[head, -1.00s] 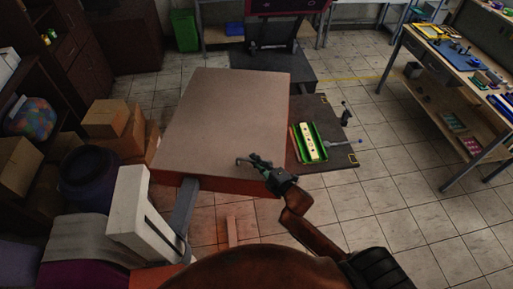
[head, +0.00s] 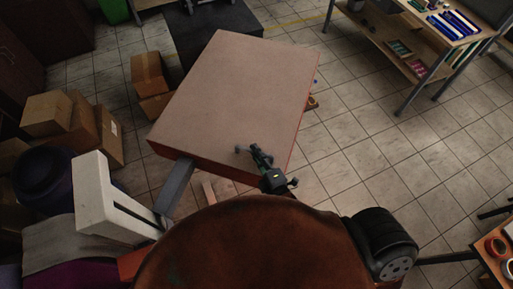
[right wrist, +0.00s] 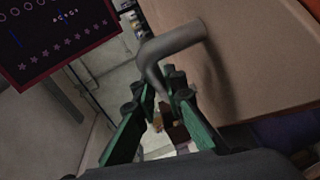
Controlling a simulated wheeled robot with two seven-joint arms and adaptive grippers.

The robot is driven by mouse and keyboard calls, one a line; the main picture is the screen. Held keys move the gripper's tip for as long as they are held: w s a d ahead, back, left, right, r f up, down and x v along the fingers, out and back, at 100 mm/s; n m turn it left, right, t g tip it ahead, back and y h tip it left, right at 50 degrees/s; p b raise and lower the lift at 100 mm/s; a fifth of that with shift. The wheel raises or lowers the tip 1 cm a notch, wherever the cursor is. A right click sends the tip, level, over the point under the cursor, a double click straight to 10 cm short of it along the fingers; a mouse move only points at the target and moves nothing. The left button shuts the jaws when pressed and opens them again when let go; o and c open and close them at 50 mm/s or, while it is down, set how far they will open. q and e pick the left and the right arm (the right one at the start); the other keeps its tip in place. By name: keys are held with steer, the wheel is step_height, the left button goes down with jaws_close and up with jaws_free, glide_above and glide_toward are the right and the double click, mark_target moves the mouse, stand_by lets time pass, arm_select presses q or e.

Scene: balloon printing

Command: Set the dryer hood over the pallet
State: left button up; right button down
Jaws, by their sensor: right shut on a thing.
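The dryer hood (head: 230,95) is a large flat box with a brown top and orange-red sides. A grey arm (head: 174,190) runs from its near edge to a white post (head: 100,200). My right gripper (head: 255,154) is at the hood's near edge. In the right wrist view my right gripper (right wrist: 160,92) is shut on the grey bent handle (right wrist: 174,42) of the hood, whose brown panel (right wrist: 240,60) fills the right side. The pallet is hidden; only a small end of something (head: 312,103) shows beyond the hood's right edge. My left gripper is not in view.
Cardboard boxes (head: 70,120) stand on the floor at left. A workbench (head: 400,60) with tools is at upper right, and a table with tape rolls (head: 495,247) at lower right. Tiled floor right of the hood is clear.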

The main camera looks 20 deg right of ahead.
steer(key=shift+s+f, duration=0.1)
steer(key=shift+f, duration=0.1)
steer(key=c, duration=2.5)
jaws_free()
steer(key=o, duration=0.4)
steer(key=shift+s+d+r, duration=0.1)
steer(key=shift+s+r, duration=0.05)
steer(key=shift+s, duration=0.2)
steer(key=shift+o, duration=0.6)
steer(key=shift+w, duration=0.2)
steer(key=s+r, duration=0.1)
steer(key=s, duration=1.1)
steer(key=shift+d+r, duration=0.35)
steer(key=shift+d, duration=0.05)
steer(key=shift+w, duration=0.1)
